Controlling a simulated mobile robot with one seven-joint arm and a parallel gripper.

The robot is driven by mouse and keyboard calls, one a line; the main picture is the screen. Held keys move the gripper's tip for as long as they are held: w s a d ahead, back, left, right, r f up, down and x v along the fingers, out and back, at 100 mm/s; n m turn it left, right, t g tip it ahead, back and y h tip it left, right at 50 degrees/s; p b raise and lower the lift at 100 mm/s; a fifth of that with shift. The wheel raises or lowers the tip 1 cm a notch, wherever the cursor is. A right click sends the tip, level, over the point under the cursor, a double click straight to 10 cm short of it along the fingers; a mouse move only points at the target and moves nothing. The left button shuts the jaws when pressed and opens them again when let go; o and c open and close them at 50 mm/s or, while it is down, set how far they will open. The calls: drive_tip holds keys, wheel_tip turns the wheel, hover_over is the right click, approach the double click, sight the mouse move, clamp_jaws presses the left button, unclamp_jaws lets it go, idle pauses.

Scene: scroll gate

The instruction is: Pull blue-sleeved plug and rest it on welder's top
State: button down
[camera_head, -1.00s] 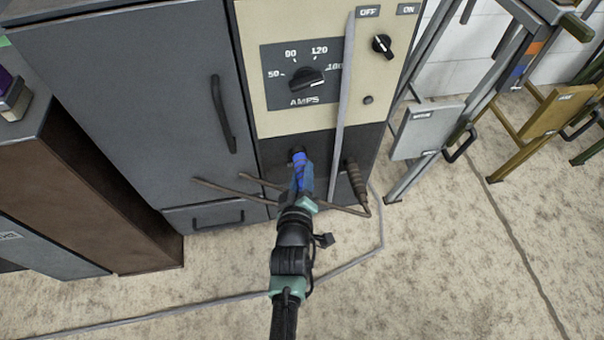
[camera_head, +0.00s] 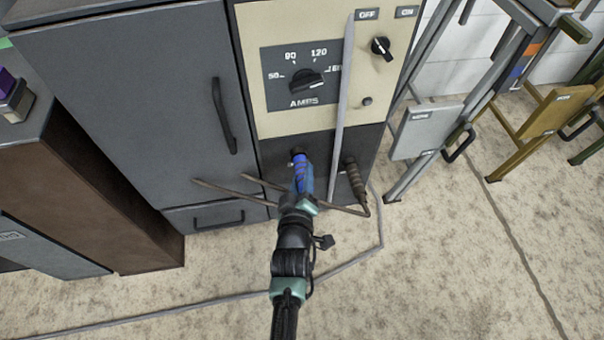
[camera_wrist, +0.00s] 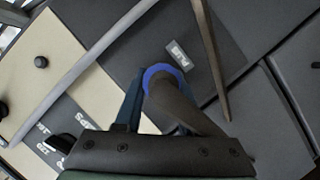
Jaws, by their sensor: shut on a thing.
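My gripper (camera_head: 303,187) is shut on the plug. Whether the plug's tip is clear of the socket is hard to tell. The welder's top is out of the head view.
A second plug with a brown ribbed grip (camera_head: 355,180) sits to the right on the panel. A grey strip (camera_head: 343,110) runs down the welder's front. Brown rods (camera_head: 235,190) cross near my gripper. A grey cabinet (camera_head: 130,100) stands left; metal stands (camera_head: 430,135) stand right.

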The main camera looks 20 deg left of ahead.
drive_tip(key=shift+s+d+p, duration=0.6)
drive_tip(key=shift+s+p, duration=0.25)
drive_tip(key=shift+p, duration=0.8)
drive_tip(key=shift+s+d+p, duration=0.6)
drive_tip(key=shift+s+p, duration=0.25)
drive_tip(key=shift+p, duration=0.8)
drive_tip(key=shift+d+r, duration=0.15)
drive_tip(key=shift+r, duration=0.05)
drive_tip(key=s+d+r+m+h, duration=0.2)
drive_tip(key=s+d+r, duration=0.3)
drive_tip(key=d+r, duration=0.25)
drive_tip(key=s+d+r+m+h, duration=0.1)
drive_tip(key=s+d+r+h, duration=0.25)
drive_tip(key=d+r, duration=0.35)
wheel_tip(320, 180, up, 26)
drive_tip(key=s+p, duration=0.2)
drive_tip(key=p, duration=3.1)
drive_tip(key=shift+s+a+m+t+y, duration=0.25)
drive_tip(key=shift+s+m+t+y, duration=0.1)
drive_tip(key=shift+t+y, duration=0.1)
drive_tip(key=shift+f, duration=0.15)
